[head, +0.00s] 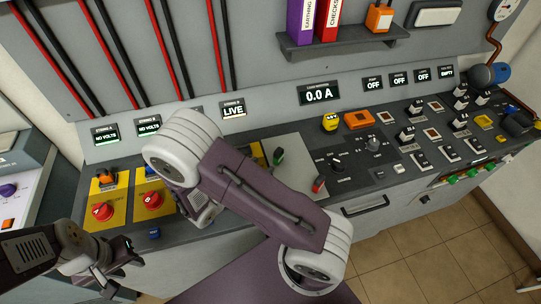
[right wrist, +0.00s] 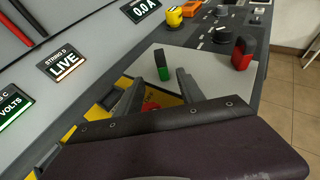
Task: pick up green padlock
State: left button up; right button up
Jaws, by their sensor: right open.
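A small upright object, green below and black above (head: 278,156), stands on a pale grey plate. It may be the green padlock, but I see no clear shackle. In the right wrist view the same object (right wrist: 162,66) is just beyond my right gripper (right wrist: 157,88), which is open and empty. The gripper's fingers are above a yellow panel with a red knob (right wrist: 150,107); they do not touch the green object. In the head view my right arm hides most of that gripper. My left gripper (head: 110,268) is low at the left edge; its jaw opening is unclear.
A red and black upright object (head: 318,185) stands right of the green one. Yellow panels with red knobs (head: 149,199) and a small blue item (head: 153,233) are at left. A shelf with binders (head: 328,20) is above. Open floor lies at right.

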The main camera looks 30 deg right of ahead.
aim_at(276, 157)
jog(key=shift+d, duration=0.25)
jog(key=x, duration=0.4)
jog(key=shift+w+a, duration=0.1)
jog(key=shift+d+f, duration=0.1)
jog(key=shift+d, duration=0.3)
jog(key=p+x, duration=0.1)
jog(key=x, duration=0.3)
jog(key=shift+d+f, duration=0.1)
jog(key=shift+d, duration=0.15)
jog(key=shift+a, duration=0.15)
jog(key=c, duration=0.6)
grip_shut()
